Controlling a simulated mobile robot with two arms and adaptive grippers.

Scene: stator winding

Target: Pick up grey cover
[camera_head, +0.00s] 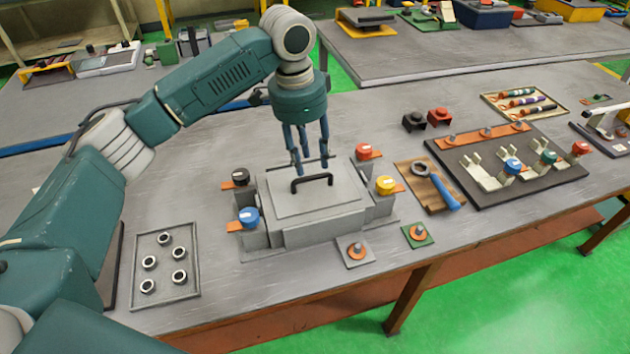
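The grey cover (340,198) is a flat light-grey plate with a black handle (312,181). It lies on top of a grey block-shaped housing (325,234) near the middle of the table. My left gripper (311,166) reaches down from above, with its blue fingers apart and nothing visible between them. Its fingertips are just above or behind the black handle; I cannot tell whether they touch it. The cover looks level and seated on the housing. My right gripper is not in view.
Black (240,176), blue (249,217), red (363,151) and yellow (385,185) capped knobs surround the housing. A tray of rings (187,285) lies at left. A blue wrench (446,194) and a dark fixture board (548,191) lie at right. Bare table shows behind the housing.

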